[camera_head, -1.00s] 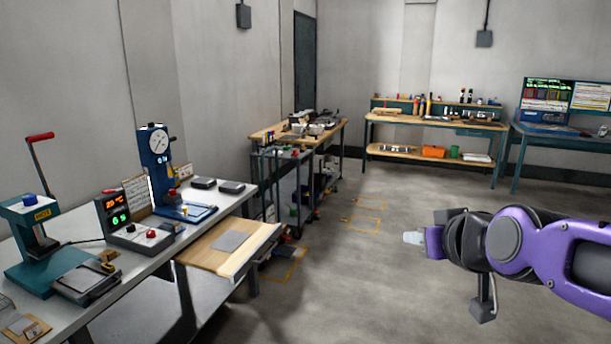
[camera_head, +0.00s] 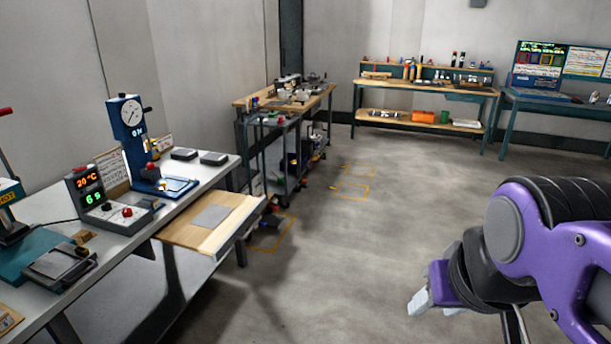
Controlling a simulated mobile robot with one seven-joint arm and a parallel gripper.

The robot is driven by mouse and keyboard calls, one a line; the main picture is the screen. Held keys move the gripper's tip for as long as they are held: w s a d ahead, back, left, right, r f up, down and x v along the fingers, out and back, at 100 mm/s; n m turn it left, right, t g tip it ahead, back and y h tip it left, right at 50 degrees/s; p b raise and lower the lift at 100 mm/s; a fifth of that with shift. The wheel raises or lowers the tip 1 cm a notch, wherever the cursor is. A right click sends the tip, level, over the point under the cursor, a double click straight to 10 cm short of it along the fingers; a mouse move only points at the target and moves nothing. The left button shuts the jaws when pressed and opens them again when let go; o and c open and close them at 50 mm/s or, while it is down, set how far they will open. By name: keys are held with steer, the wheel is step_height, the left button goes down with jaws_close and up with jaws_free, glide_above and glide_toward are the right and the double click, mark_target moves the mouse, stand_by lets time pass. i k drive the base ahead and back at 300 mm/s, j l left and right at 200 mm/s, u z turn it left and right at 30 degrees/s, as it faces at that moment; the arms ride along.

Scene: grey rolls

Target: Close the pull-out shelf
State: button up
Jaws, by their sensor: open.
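The pull-out shelf (camera_head: 185,234) is a light wooden board that sticks out from under the front edge of the grey workbench (camera_head: 208,172) at left. A grey flat plate (camera_head: 212,216) lies on it. My purple arm comes in from the right edge. My gripper (camera_head: 419,301) is at the lower right, well to the right of the shelf and apart from it, over open floor. Its pale fingertips show, with nothing seen between them. The far side of the gripper is hidden.
On the workbench stand a blue press with a dial (camera_head: 133,135), a control box with a red display (camera_head: 97,200) and two dark blocks (camera_head: 213,158). A cart (camera_head: 272,150) stands behind the shelf. The floor (camera_head: 330,260) between the shelf and my gripper is clear.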

mark_target(211, 224)
steer(key=i+j+z, duration=0.1)
steer(key=i+j, duration=0.25)
steer(key=i+j+z, duration=0.1)
steer(key=i+j, duration=0.25)
steer(key=j, duration=0.25)
steer(key=i+j+z, duration=0.1)
steer(key=i+j, duration=0.2)
steer(key=j, duration=0.2)
